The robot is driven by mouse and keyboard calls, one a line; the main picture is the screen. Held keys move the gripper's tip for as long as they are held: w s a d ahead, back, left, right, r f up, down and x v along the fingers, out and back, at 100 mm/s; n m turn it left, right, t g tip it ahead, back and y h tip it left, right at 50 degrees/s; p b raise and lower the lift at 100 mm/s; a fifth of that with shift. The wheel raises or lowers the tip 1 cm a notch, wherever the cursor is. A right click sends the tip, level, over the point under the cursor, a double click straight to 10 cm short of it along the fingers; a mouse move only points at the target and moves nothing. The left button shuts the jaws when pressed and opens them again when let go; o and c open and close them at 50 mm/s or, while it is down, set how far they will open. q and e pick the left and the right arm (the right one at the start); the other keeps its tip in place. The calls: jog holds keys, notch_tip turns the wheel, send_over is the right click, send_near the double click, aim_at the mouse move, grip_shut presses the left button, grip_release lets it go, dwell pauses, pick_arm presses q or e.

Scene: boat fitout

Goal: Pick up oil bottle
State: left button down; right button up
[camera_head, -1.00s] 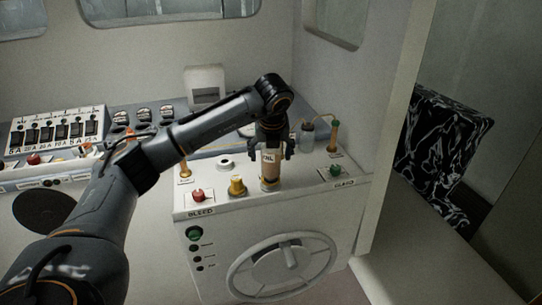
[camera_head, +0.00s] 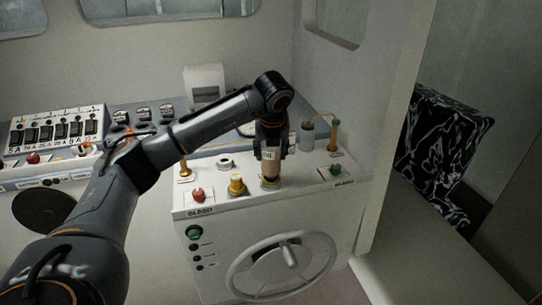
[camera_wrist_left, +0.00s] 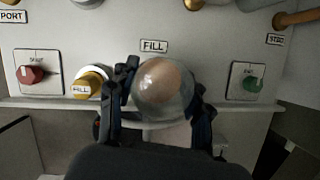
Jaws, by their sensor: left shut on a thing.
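The oil bottle (camera_head: 270,171) is a small upright bottle with brown contents and a pale label, near the front edge of the white console top. My left gripper (camera_head: 270,150) comes down over it from above and is shut on it. In the left wrist view the bottle (camera_wrist_left: 163,84) shows as a clear rounded shape, brown inside, between the two dark fingers (camera_wrist_left: 160,100). A pale ring shows at its base; I cannot tell whether the bottle still touches it. My right gripper is in neither view.
A yellow cap (camera_head: 236,185) and a red knob (camera_head: 198,195) stand left of the bottle, a green knob (camera_head: 335,169) right. A clear jar (camera_head: 307,137) stands behind. A handwheel (camera_head: 283,265) is on the console front. A wall edge rises at the right.

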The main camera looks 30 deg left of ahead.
pick_arm(q)
jog(key=shift+r+b, duration=0.35)
jog(key=shift+b, duration=0.05)
jog(key=b+v, duration=0.2)
jog(key=shift+r, duration=0.35)
jog(key=s+d+r+b, duration=0.1)
jog(key=s+d+r, duration=0.5)
jog(key=s+r, duration=0.3)
jog(key=shift+s+r+b, duration=0.2)
jog(key=shift+s+b, duration=0.15)
jog(key=shift+s, duration=1.05)
jog(key=shift+d, duration=0.15)
